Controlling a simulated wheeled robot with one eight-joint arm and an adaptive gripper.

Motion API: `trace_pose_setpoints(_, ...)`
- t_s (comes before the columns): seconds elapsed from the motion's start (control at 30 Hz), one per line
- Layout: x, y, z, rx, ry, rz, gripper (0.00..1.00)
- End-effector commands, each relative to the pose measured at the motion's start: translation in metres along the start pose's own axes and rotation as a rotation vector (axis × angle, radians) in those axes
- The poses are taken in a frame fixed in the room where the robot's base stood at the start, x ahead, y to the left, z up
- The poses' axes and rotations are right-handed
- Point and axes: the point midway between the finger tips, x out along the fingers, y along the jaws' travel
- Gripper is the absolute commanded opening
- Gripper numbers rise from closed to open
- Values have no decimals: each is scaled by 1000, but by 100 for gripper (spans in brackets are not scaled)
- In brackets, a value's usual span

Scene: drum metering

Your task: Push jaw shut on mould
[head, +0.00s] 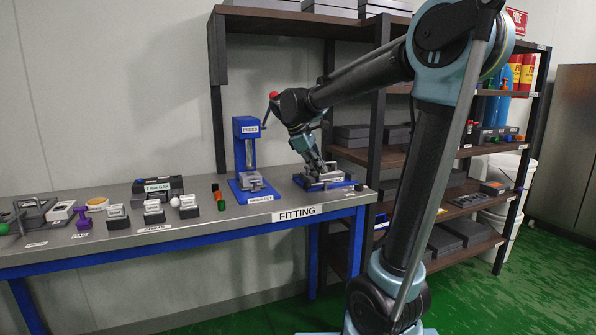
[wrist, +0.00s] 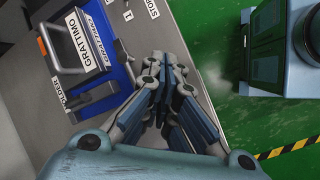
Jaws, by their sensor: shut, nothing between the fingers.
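A grey clamping fixture (head: 318,181) on a blue base (head: 338,187) sits at the right end of the bench in the head view. In the wrist view its blue base (wrist: 122,62) shows at upper left, with a light metal block, a dark bar handle and white labels. My gripper (head: 326,164) is just above the fixture in the head view, pointing down. In the wrist view my gripper (wrist: 163,72) has its fingers together and empty, beside the right edge of the blue base. I cannot tell whether it touches the fixture. I cannot make out the mould or the jaw apart.
A blue press (head: 247,155) stands left of the fixture on the bench (head: 215,215). Small blocks and tools line the bench further left. A loaded shelf (head: 470,210) stands behind my arm at right. The green floor (wrist: 225,85) is open beyond the bench edge.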

Motion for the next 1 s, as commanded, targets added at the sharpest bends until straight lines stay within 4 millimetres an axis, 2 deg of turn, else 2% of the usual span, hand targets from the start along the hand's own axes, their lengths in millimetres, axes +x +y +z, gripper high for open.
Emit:
trace_pose_setpoints(0.13, -4, -7, -10, -218, -69, 79, 0)
trace_pose_setpoints(0.27, -17, -1, -30, -392, -135, 137, 0)
trace_pose_setpoints(0.6, -71, 21, -119, -727, -289, 237, 0)
trace_pose_setpoints(0.7, -82, 22, -137, -788, -323, 255, 0)
trace_pose_setpoints(0.87, -89, 23, -151, -834, -350, 267, 0)
trace_pose_setpoints(1.0, -83, 26, -150, -837, -353, 267, 0)
